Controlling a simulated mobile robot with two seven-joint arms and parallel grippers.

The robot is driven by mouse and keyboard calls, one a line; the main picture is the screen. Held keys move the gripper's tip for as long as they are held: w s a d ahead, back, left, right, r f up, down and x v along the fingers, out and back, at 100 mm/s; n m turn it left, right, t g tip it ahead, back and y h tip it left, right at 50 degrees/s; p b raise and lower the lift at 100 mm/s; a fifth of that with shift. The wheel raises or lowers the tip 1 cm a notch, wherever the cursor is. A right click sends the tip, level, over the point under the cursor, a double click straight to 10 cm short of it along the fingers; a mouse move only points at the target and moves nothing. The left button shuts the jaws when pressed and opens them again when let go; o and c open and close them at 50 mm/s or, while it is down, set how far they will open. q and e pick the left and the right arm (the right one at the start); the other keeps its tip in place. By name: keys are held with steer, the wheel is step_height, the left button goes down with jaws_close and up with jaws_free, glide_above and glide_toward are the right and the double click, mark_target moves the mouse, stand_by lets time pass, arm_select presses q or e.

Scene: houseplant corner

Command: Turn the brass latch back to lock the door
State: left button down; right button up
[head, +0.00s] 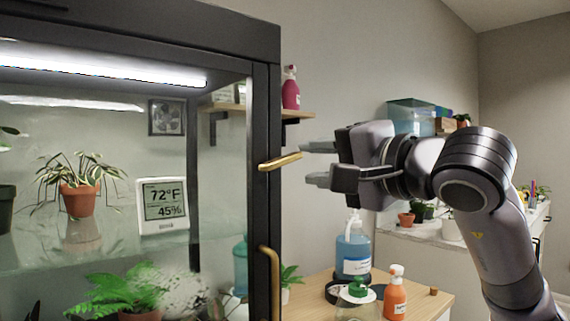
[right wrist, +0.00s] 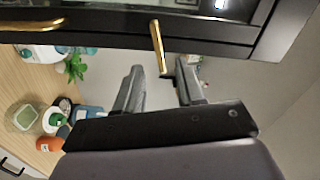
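The brass latch (head: 280,162) sticks out to the right from the black frame of the glass cabinet door, nearly level, its free end slightly raised. In the right wrist view the latch (right wrist: 158,46) points toward the gap between my fingers. My right gripper (head: 318,164) is open and empty, just right of the latch's free end. In the right wrist view its fingertips (right wrist: 159,80) lie on both sides of the latch's end, with gaps. The cabinet door (head: 261,215) looks flush with its frame; whether it is fully closed is unclear. My left gripper is not in view.
A curved brass handle (head: 271,283) sits lower on the door. Below my gripper, a wooden table (head: 428,306) holds a blue pump bottle (head: 353,252) and an orange bottle (head: 396,297). A wall shelf (head: 292,115) with a pink bottle (head: 290,92) is above the latch.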

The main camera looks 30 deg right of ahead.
mark_target(286, 162)
steer(key=w, duration=0.4)
steer(key=w+p, duration=0.1)
steer(key=w, duration=0.1)
steer(key=shift+a, duration=0.25)
steer(key=shift+f, duration=0.1)
jaws_close()
